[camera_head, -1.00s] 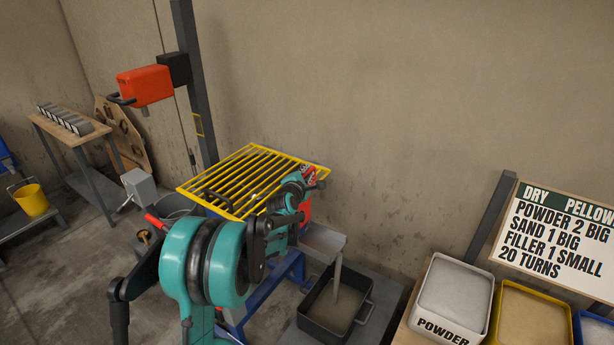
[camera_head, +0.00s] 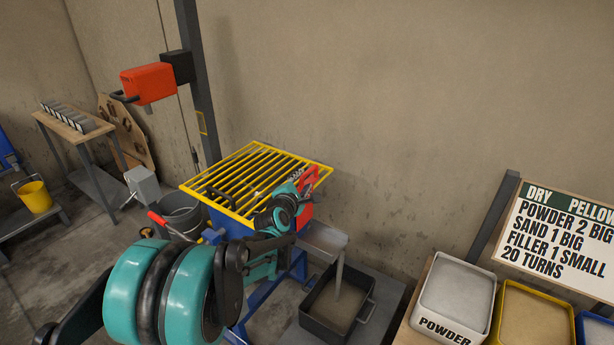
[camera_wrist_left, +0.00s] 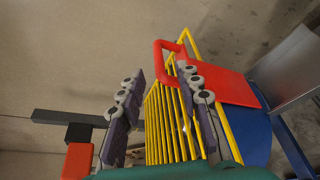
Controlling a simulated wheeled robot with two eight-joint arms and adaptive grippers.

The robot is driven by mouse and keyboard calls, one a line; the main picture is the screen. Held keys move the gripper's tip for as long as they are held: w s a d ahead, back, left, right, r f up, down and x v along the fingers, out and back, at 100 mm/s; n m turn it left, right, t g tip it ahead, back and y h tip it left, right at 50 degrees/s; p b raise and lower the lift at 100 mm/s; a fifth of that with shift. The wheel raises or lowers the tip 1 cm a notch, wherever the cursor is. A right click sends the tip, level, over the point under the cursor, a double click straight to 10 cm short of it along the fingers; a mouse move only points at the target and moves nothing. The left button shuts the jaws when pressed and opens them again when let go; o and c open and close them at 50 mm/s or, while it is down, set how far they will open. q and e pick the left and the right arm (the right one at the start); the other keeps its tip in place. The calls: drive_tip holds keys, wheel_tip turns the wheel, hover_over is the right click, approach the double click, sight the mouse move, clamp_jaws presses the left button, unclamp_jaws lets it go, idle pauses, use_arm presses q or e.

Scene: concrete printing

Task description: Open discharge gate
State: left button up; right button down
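The discharge gate is a red plate (camera_wrist_left: 232,87) with a red loop handle (camera_wrist_left: 160,62), on the blue mixer drum (camera_wrist_left: 256,135) beside the metal chute. In the head view the red gate (camera_head: 309,181) is partly hidden behind my left gripper (camera_head: 297,190). In the left wrist view my left gripper (camera_wrist_left: 160,70) is open, its two grey-padded fingers wide apart. The handle lies near the fingertips, closest to the right-hand finger, which overlaps part of it. I cannot tell whether they touch. Nothing is held. My right gripper is out of view.
The grey chute (camera_head: 322,238) slopes down over a dark tray (camera_head: 313,318). A grey bucket (camera_head: 181,213) stands left of the mixer. A powder bin (camera_head: 455,300) stands at the right.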

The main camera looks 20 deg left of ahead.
use_arm(q)
drive_tip(key=v, duration=0.3)
idle(0.5)
drive_tip(key=s+d+f+m+g+h+b, duration=0.1)
drive_tip(key=s+d+f+m+g+h, duration=0.25)
drive_tip(key=s+d+m, duration=1)
drive_tip(key=s+d+f+m+g, duration=0.2)
drive_tip(key=s+f+m, duration=0.1)
drive_tip(key=s+m, duration=0.3)
drive_tip(key=s+d+f+m+g+b, duration=0.1)
drive_tip(key=s+d+f+m+g, duration=0.1)
drive_tip(key=s+m, duration=0.4)
drive_tip(key=s+f+g, duration=0.1)
drive_tip(key=s+f, duration=0.1)
drive_tip(key=s, duration=0.2)
drive_tip(key=shift+s+f+m+y, duration=0.15)
drive_tip(key=shift+s+m+y, duration=0.2)
drive_tip(key=shift+s, duration=0.05)
